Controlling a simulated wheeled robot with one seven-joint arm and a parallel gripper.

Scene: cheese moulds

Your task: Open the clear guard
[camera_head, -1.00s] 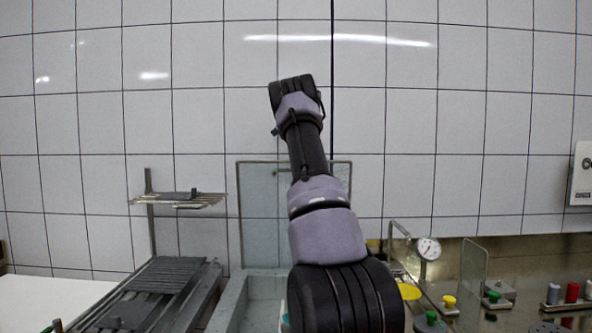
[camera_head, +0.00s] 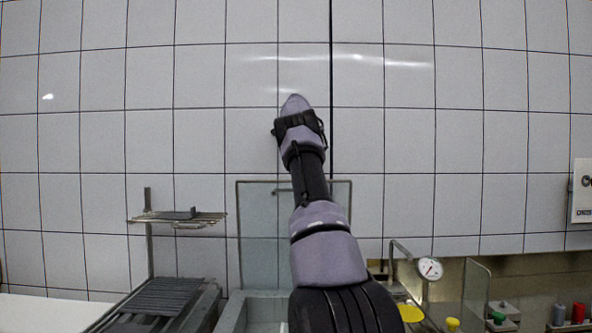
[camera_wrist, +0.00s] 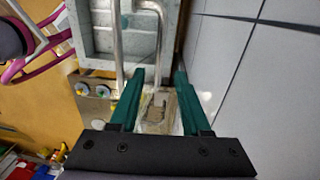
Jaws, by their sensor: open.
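A tall clear panel (camera_head: 258,235) with a thin metal frame stands upright in the head view, behind the grey basin and partly hidden by my arm. A smaller clear panel (camera_head: 476,290) stands right of the dial gauge. I cannot tell which one is the guard. My gripper (camera_wrist: 158,72) shows in the wrist view with two green fingers apart. A bent metal tube (camera_wrist: 160,35) runs beyond the fingertips, and nothing is visibly held. In the head view my arm hides the gripper.
The grey basin (camera_wrist: 95,42) lies at the upper left of the wrist view, with knobs (camera_wrist: 103,91) below it. The tiled wall (camera_wrist: 245,65) is close on the right. In the head view, a wire shelf (camera_head: 170,219) is at left and a dial gauge (camera_head: 430,268) at right.

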